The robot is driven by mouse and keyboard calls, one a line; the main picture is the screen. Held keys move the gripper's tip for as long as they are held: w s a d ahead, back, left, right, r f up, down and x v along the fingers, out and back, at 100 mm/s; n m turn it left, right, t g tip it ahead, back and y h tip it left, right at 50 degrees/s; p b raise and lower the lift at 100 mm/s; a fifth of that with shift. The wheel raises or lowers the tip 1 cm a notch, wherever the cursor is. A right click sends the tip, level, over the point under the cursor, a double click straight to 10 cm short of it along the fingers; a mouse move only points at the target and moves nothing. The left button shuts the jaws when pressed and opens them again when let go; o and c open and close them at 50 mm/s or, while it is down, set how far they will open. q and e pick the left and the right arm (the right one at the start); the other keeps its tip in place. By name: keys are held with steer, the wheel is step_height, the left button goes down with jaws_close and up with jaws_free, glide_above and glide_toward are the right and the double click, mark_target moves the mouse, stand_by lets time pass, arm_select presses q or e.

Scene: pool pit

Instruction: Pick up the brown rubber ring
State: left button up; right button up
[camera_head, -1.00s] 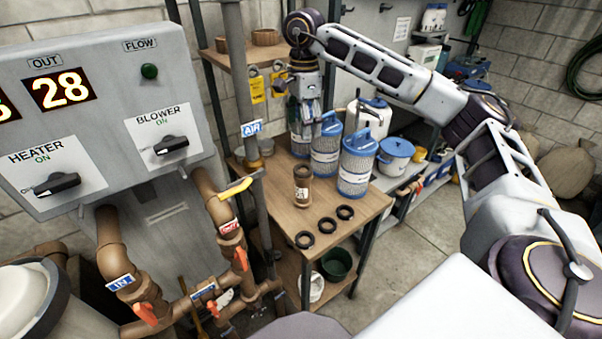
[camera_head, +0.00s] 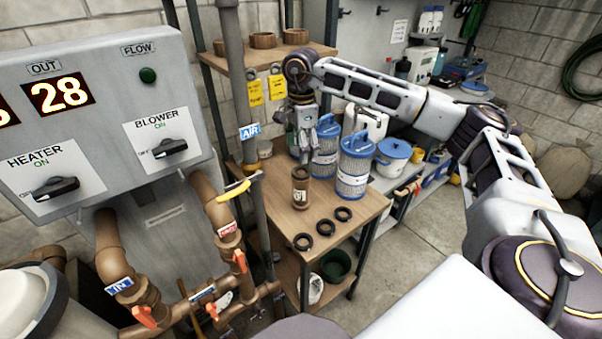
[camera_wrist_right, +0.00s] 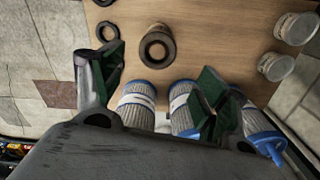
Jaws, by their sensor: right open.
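Three small dark rings lie flat in a row at the front of the wooden bench: a left ring (camera_head: 303,249), a middle ring (camera_head: 325,235) and a right ring (camera_head: 343,221). I cannot tell which one is brown. Two of them also show at the upper left of the wrist view, one whole ring (camera_wrist_right: 98,32) and one cut by the edge. My right gripper (camera_head: 304,155) hangs above the bench, behind the rings. In the wrist view its green-padded fingers (camera_wrist_right: 155,80) are apart with nothing held. My left gripper is out of view.
A brown labelled cylinder (camera_head: 300,187) stands between the rings and my right gripper, and its hollow top (camera_wrist_right: 157,46) shows in the wrist view. Blue-topped filter cartridges (camera_head: 354,167) stand close to the gripper. Pipes and a control panel (camera_head: 100,100) are at left.

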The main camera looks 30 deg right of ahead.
mark_target(301, 172)
steer(key=shift+f, duration=0.75)
steer(key=shift+s+f, duration=0.15)
steer(key=shift+f, duration=0.35)
steer(key=f, duration=0.2)
steer(key=shift+s+a+f+p, duration=0.2)
steer(key=shift+f+p, duration=0.1)
steer(key=shift+p, duration=0.1)
steer(key=shift+f, duration=0.4)
steer(key=shift+w+f, duration=0.1)
steer(key=shift+f, duration=0.3)
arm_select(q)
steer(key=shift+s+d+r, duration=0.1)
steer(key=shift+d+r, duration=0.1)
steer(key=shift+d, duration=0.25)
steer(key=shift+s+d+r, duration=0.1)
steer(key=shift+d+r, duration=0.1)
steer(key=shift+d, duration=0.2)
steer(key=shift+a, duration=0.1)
